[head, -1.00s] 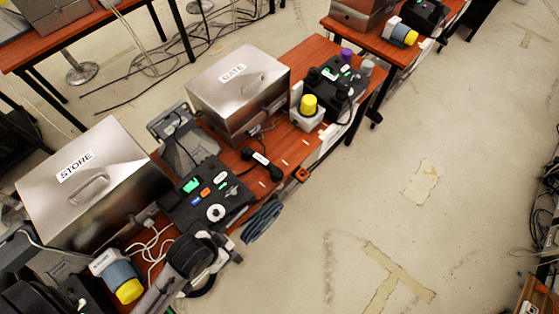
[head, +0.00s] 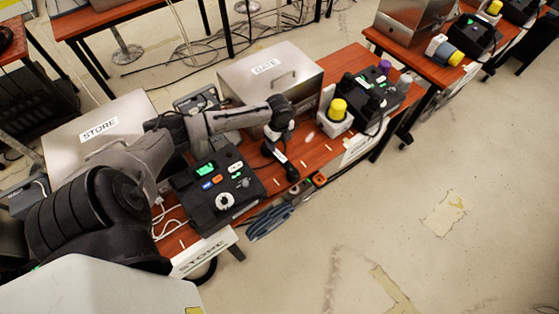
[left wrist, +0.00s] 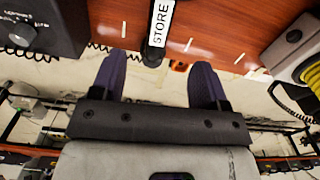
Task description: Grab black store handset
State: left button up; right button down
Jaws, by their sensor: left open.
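The black store handset (head: 281,157) lies on the red-brown table beside the black store phone base (head: 218,190). In the left wrist view the handset (left wrist: 158,30) bears a white STORE label and runs out of the top edge. My left gripper (head: 277,138) is open at the handset, partly covering it in the head view. My right gripper is not in view.
A metal STORE box (head: 75,140) and a metal GATE box (head: 290,72) stand along the back. To the right are a yellow-topped button (head: 338,108) and another black phone base (head: 368,90).

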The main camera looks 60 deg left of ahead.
pick_arm(q)
send_over(279, 156)
notch_tip(279, 156, down, 4)
jog(key=shift+d+f+b, duration=0.1)
jog(key=shift+f+b, duration=0.1)
jog(key=shift+b, duration=0.1)
jog(key=shift+w+f+b, duration=0.1)
jog(key=shift+f+b, duration=0.55)
jog(key=shift+f, duration=2.6)
jog(key=shift+c, duration=0.4)
jog(key=c, duration=1.1)
